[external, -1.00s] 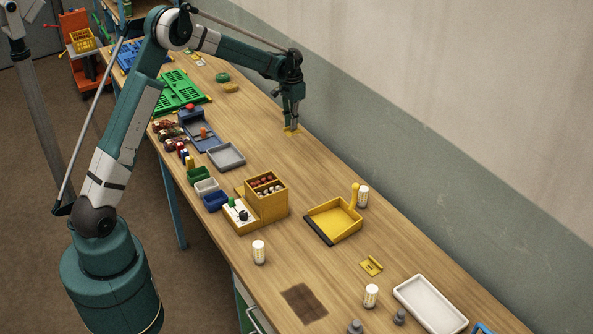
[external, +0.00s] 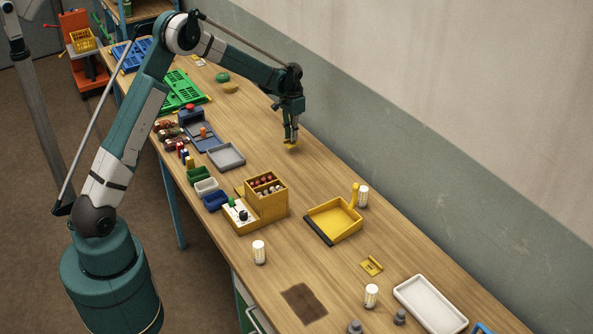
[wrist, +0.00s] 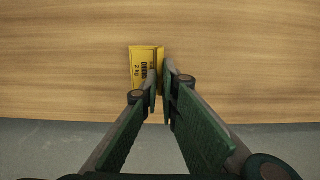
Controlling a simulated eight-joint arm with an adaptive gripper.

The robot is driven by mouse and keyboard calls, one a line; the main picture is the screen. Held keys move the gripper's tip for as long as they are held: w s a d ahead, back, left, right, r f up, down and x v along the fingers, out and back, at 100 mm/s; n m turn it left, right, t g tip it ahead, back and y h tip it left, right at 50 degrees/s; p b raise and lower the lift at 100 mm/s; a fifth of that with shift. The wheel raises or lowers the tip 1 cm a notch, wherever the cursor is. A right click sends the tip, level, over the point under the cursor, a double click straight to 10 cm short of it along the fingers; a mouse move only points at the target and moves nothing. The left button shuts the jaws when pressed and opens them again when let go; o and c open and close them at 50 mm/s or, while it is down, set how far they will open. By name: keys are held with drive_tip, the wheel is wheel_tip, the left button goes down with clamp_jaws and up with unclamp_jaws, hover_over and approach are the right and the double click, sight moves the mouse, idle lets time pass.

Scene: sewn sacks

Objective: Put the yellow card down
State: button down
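My gripper (external: 291,140) is over the far side of the workbench, near the wall, pointing down. It is shut on a yellow card (wrist: 143,66), which carries dark print and shows between and left of the fingertips in the wrist view. In the external view the yellow card (external: 291,147) is a small yellow patch at the fingertips. I cannot tell whether its lower edge touches the wood. In the wrist view the fingers (wrist: 161,80) cover its right part. Another yellow card-like piece (external: 372,266) lies farther right on the bench.
A yellow tray (external: 335,222) with a dark front edge and a yellow wooden box (external: 266,198) stand nearer the middle. A grey tray (external: 226,156) is to the left. A white tray (external: 431,304) is at the lower right. The wood around my gripper is clear.

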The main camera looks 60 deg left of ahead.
drive_tip(key=shift+f, duration=1.85)
drive_tip(key=shift+f, duration=0.2)
drive_tip(key=c, duration=2.6)
unclamp_jaws()
drive_tip(key=shift+r, duration=0.1)
wheel_tip(320, 180, up, 12)
drive_tip(key=shift+r, duration=0.1)
